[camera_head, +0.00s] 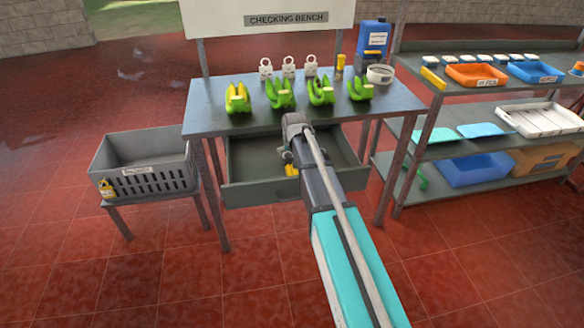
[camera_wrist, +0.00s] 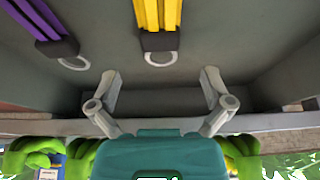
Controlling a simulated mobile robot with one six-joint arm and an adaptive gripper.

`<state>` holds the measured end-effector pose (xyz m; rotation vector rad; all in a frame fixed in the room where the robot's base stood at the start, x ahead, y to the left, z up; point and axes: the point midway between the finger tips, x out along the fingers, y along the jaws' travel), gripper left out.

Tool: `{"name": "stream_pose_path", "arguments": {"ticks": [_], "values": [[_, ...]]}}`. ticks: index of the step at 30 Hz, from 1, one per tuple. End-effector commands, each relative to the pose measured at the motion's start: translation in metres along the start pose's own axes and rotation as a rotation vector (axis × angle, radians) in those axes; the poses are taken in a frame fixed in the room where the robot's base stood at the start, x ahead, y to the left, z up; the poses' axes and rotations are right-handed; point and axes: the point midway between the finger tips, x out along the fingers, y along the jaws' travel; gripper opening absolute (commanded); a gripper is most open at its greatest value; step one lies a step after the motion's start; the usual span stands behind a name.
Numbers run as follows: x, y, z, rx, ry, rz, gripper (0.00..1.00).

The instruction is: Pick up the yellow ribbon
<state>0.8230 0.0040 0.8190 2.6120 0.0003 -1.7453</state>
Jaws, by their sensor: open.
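The yellow ribbon (camera_wrist: 160,14) is a bundle of flat strips with a dark clip and a pale ring at one end. It lies in the open grey drawer (camera_head: 243,195) under the bench, and a small yellow part of it (camera_head: 291,169) shows in the head view beside my arm. My gripper (camera_wrist: 161,80) is open and empty, its two fingers spread wide. In the wrist view the ribbon's ring is centred between the fingers and a little above them in the picture, apart from both. In the head view my gripper (camera_head: 288,157) is over the drawer, partly hidden by my arm.
A purple ribbon (camera_wrist: 38,20) lies left of the yellow one. A grey crate (camera_head: 145,150) stands left; shelves with trays stand right.

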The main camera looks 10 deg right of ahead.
Motion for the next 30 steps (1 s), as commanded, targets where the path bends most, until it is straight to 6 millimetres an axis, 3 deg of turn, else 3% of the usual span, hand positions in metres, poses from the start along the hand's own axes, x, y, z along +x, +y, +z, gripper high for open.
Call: {"name": "stream_pose_path", "arguments": {"ticks": [8,30], "values": [[0.006,0.000,0.000,0.000,0.000,0.000,1.00],[0.056,-0.001,0.000,-0.001,0.003,-0.001,1.00]]}}
